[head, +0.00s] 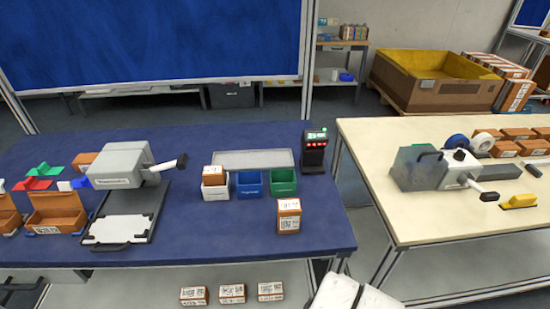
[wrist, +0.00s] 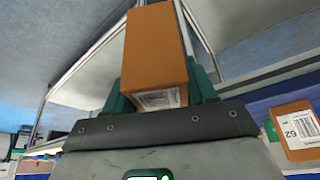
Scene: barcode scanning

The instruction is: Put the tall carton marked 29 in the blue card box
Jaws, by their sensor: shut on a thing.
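My gripper (wrist: 160,92) is shut on a tall orange-brown carton (wrist: 157,45) in the wrist view. Its green fingers press on both sides of the carton. A white label shows on the carton's near end, but its number cannot be read. The blue card box (head: 250,189) stands on the blue table in the head view, between a white box (head: 215,192) and a green box (head: 284,188). My gripper and the held carton do not show in the head view.
A labelled carton (head: 289,222) stands in front of the green box. Another carton (head: 213,171) stands in the white box. A grey tray (head: 253,160) lies behind the boxes, and a dark device (head: 314,153) stands right. A labelled carton (wrist: 297,128) also shows in the wrist view.

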